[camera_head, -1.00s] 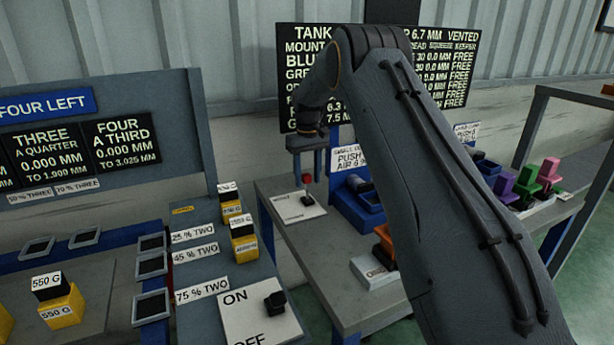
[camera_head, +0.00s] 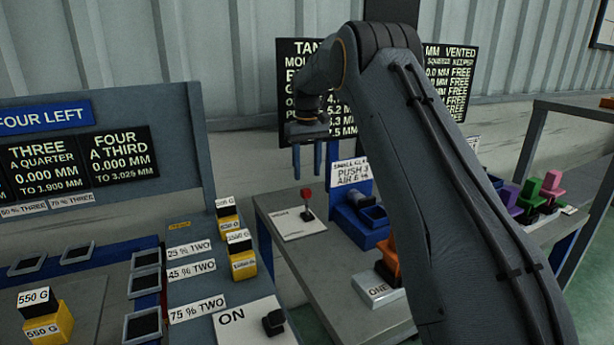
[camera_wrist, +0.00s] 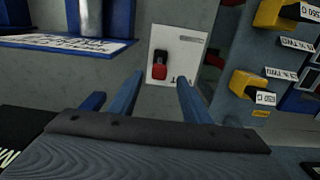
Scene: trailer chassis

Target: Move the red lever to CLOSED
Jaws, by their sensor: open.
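The red lever (camera_head: 307,194) stands up from a white plate (camera_head: 289,228) on the grey bench right of the weight table. In the wrist view the red lever (camera_wrist: 160,71) sits on its white plate (camera_wrist: 193,46), beyond the fingertips and between their lines. The plate's lettering is too small to read clearly. My gripper (camera_head: 308,175) hangs above the lever in the head view with its two blue fingers apart and nothing between them. It is also open and empty in the wrist view (camera_wrist: 160,82). The fingers appear clear of the lever.
A blue fixture (camera_head: 362,215) stands right of the plate, with an orange block (camera_head: 390,258) in front. A black ON/OFF switch (camera_head: 273,322) and yellow weights (camera_head: 243,264) are on the left table. A black board (camera_head: 460,85) is behind my arm.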

